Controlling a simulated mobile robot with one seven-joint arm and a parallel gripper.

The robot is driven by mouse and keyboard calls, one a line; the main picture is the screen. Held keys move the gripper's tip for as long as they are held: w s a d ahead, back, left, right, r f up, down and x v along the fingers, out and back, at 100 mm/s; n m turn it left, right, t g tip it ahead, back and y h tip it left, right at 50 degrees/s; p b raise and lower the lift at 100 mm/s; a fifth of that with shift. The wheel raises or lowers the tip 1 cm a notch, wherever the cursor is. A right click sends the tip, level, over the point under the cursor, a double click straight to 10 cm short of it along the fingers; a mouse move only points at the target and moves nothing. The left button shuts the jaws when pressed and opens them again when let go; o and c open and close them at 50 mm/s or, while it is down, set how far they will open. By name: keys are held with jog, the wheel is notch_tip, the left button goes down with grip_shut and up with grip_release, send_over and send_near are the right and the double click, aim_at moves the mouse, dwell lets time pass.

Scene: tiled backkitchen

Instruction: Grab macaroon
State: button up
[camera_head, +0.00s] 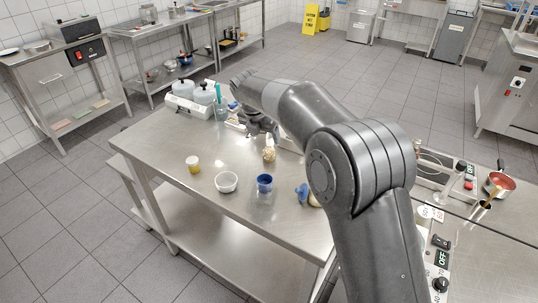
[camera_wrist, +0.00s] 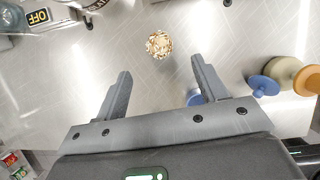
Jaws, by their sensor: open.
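The macaroon (camera_wrist: 158,44) is a small round beige-brown lump with a speckled top. It lies on the steel table in the wrist view, just beyond the fingertips and roughly centred between them. In the head view the macaroon (camera_head: 269,154) sits on the table near the middle, behind the blue cup. My gripper (camera_wrist: 160,70) is open, with nothing between its fingers. In the head view my gripper (camera_head: 262,132) is beside and behind the macaroon, partly hidden by my arm.
A blue-topped item (camera_head: 302,192) is partly behind my arm. White appliances (camera_head: 195,100) stand at the back left. Bare steel surrounds the macaroon.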

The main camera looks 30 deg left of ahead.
aim_at(268, 150)
jog(key=x, duration=0.4)
jog(key=shift+w+f, duration=0.1)
jog(key=shift+f, duration=0.3)
jog(key=shift+s+x, duration=0.15)
jog(key=shift+x, duration=1.2)
jog(key=shift+s+x, duration=0.15)
jog(key=shift+x, duration=1.2)
jog(key=shift+a+f, duration=0.1)
jog(key=shift+c, duration=0.6)
jog(key=c, duration=0.9)
jog(key=shift+c, duration=0.2)
